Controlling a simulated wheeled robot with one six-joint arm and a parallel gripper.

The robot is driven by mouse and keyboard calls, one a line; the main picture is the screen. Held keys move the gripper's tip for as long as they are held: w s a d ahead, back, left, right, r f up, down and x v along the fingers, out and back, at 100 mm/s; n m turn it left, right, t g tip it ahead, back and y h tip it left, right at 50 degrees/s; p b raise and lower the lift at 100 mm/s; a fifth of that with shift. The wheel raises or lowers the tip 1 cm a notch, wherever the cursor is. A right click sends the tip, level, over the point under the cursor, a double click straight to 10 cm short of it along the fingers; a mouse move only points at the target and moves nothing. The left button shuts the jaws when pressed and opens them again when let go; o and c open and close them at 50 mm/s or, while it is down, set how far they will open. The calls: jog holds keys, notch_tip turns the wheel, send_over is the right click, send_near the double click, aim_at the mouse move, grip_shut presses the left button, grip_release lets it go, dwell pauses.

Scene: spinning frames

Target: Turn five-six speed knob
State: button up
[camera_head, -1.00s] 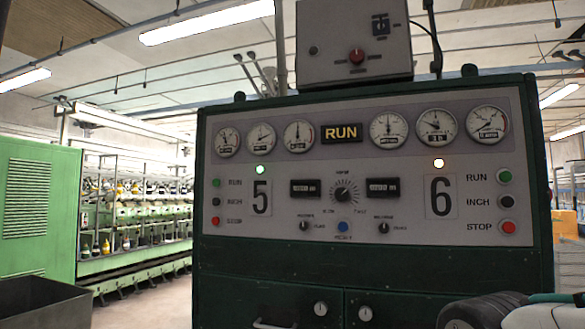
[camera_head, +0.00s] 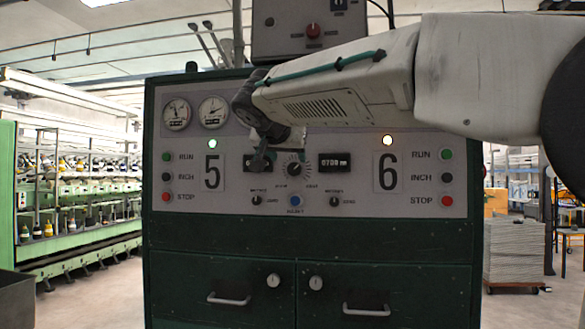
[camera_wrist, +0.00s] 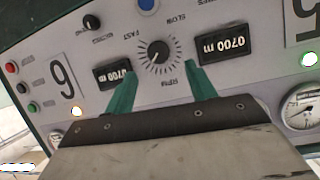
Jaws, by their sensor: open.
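The speed knob (camera_head: 295,169) is a black dial with a white pointer and a ring of scale marks, between the 5 and 6 halves of the panel. It shows in full in the wrist view (camera_wrist: 158,51), where the panel appears upside down. My gripper (camera_wrist: 160,80) is open, with its two green fingers apart, one on each side of the knob's line and below it in the picture. Nothing is between the fingers. In the head view my gripper (camera_head: 268,160) is just left of the knob, over the left counter, and my arm hides several gauges.
Two 0700 m counters (camera_wrist: 223,43) flank the knob. A blue button (camera_head: 295,201) and two small selector knobs (camera_head: 257,200) are below it. Run, inch and stop buttons (camera_head: 446,178) line both sides. A grey box with a red knob (camera_head: 313,31) stands on top.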

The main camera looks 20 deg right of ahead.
aim_at(294, 168)
jog(key=x, duration=0.7)
jog(key=shift+d, duration=0.15)
jog(key=shift+c, duration=0.4)
jog(key=c, duration=0.9)
